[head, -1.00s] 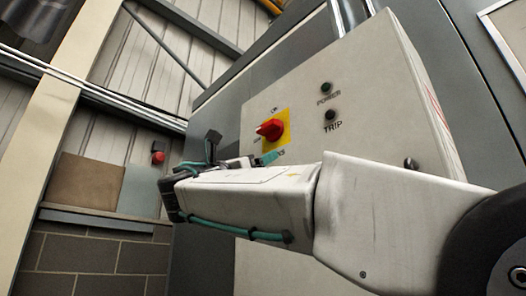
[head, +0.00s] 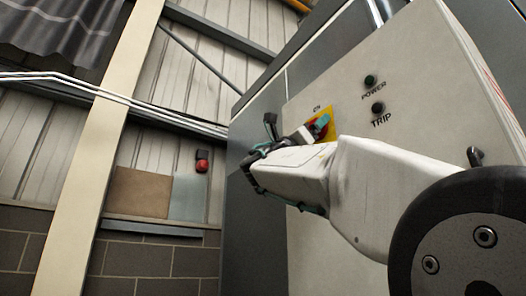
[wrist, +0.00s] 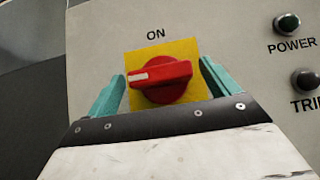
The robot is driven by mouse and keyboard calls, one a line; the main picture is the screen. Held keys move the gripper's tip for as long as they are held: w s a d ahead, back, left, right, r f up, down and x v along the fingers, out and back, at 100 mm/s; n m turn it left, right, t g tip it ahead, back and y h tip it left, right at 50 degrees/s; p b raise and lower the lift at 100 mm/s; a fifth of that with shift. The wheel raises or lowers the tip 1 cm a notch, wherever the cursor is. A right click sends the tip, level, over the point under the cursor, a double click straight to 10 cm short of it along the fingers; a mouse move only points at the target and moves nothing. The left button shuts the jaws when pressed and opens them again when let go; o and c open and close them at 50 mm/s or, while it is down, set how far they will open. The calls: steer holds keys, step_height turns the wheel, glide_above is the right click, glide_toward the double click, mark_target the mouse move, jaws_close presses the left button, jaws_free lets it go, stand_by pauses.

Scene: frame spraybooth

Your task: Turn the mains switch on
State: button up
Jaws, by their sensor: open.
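The mains switch (wrist: 160,78) is a red rotary knob on a yellow plate (wrist: 180,48) with "ON" printed above it. In the wrist view its handle lies nearly level, with the white mark at its left end. My gripper (wrist: 160,88) is open, with one teal finger left of the knob and the other right of it. I cannot tell whether the fingers touch it. In the head view my gripper (head: 318,127) is at the yellow plate (head: 331,127), and my arm and fingers hide most of the knob.
Dark POWER (head: 370,81) and TRIP (head: 378,108) lamps sit right of the switch on the pale cabinet (head: 345,95). A small catch (head: 475,157) sticks out at the cabinet's right side. A red wall device (head: 202,162) is further left.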

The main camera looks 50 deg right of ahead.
steer(key=shift+t, duration=0.3)
steer(key=shift+a, duration=0.1)
steer(key=c, duration=1)
